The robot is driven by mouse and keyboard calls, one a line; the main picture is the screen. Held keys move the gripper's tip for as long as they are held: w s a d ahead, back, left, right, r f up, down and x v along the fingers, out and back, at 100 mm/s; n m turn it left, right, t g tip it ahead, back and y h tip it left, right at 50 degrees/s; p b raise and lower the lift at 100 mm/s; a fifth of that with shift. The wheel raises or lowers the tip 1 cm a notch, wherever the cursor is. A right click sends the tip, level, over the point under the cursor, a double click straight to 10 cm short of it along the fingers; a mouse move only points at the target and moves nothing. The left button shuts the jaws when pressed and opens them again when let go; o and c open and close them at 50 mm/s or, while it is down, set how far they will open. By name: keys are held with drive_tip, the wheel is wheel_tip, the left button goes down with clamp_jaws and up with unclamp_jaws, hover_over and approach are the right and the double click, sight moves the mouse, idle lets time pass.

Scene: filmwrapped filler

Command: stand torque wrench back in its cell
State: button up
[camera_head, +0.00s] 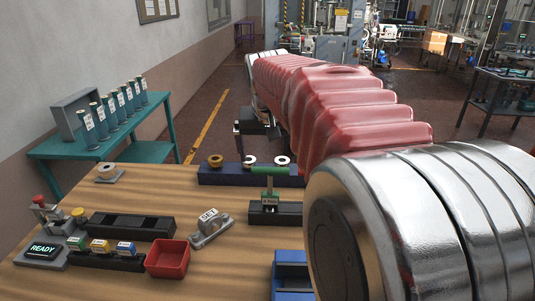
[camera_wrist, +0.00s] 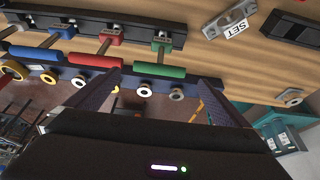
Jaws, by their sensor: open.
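Several T-handled tools stand in a black rack (camera_wrist: 70,17). A green-handled tool (camera_wrist: 158,70), a red-handled one (camera_wrist: 95,63) and a blue-handled one (camera_wrist: 35,55) show in the wrist view. The green handle (camera_head: 268,170) also shows in the head view, upright over the black rack's near end (camera_head: 268,218). I cannot tell which is the torque wrench; tags are too small to read. My gripper (camera_wrist: 160,80) is open, its dark fingers apart on either side of the green handle in the wrist view. No contact shows. In the head view my arm hides the rack's right part.
A navy rail (camera_head: 235,175) with rings runs behind the rack. A grey SET block (camera_head: 209,226), a red bin (camera_head: 167,259), a black holder (camera_head: 130,225) and a blue bin (camera_head: 290,272) stand on the bench. A teal table (camera_head: 75,151) stands beyond.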

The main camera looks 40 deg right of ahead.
idle(0.3)
drive_tip(key=s+a+f+n+t+y, duration=0.1)
drive_tip(key=s+a+f+n, duration=0.2)
drive_tip(key=s+a, duration=0.6)
drive_tip(key=s+a+f+n+t+y, duration=0.1)
drive_tip(key=s+a+f+n, duration=0.3)
drive_tip(key=s+a, duration=0.6)
drive_tip(key=a+f, duration=0.2)
drive_tip(key=a, duration=0.1)
drive_tip(key=shift+a+y, duration=0.4)
drive_tip(key=shift+f, duration=0.1)
